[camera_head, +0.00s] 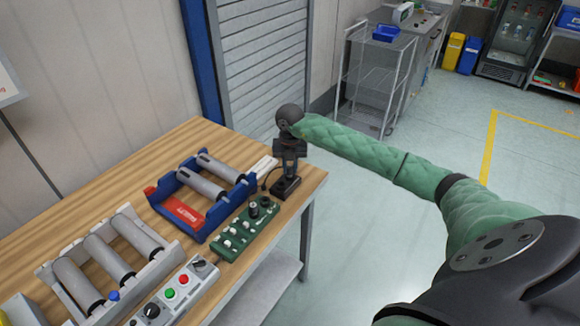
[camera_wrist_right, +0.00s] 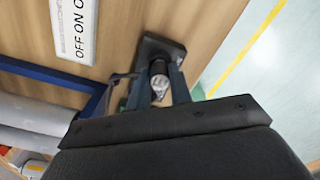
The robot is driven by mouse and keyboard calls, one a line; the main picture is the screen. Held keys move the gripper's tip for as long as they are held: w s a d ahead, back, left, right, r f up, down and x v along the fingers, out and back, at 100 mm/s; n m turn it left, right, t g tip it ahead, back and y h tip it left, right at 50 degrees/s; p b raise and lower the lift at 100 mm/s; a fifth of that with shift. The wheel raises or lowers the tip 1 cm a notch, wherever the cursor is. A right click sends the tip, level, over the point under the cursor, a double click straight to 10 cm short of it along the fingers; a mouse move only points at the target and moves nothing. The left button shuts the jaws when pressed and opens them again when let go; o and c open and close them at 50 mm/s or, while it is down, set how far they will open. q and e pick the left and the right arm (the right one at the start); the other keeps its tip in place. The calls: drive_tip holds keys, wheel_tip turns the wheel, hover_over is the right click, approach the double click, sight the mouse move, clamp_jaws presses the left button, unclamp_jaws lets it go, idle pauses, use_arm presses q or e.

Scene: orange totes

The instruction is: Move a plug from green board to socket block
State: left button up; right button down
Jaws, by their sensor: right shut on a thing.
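My right gripper (camera_head: 289,165) points down over the black socket block (camera_head: 285,188) near the table's right end. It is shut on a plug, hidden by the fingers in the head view. In the right wrist view, the plug (camera_wrist_right: 158,80) shows as a grey and dark cylinder between the fingers, in line with the socket block (camera_wrist_right: 150,46). I cannot tell how far the plug sits in the block. The green board (camera_head: 232,246) lies to the left of the block, with several pale knobs and dark plugs on it. My left gripper is not in view.
A blue frame with grey rollers (camera_head: 212,229) stands left of the green board. A grey roller rack (camera_head: 152,262) and a button box (camera_head: 170,310) are nearer. A white label strip (camera_wrist_right: 72,22) lies beside the socket block. The table's right edge is close to the block.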

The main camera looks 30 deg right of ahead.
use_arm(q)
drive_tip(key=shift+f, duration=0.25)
use_arm(e)
drive_tip(key=shift+f, duration=0.25)
drive_tip(key=c, duration=1.2)
unclamp_jaws()
wheel_tip(320, 180, up, 7)
drive_tip(key=b, duration=0.3)
drive_tip(key=shift+f, duration=0.15)
use_arm(q)
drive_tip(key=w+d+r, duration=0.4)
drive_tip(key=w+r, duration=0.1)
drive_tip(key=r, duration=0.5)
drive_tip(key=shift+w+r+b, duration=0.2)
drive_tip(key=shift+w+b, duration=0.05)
drive_tip(key=shift+b, duration=0.1)
use_arm(e)
drive_tip(key=shift+r, duration=0.55)
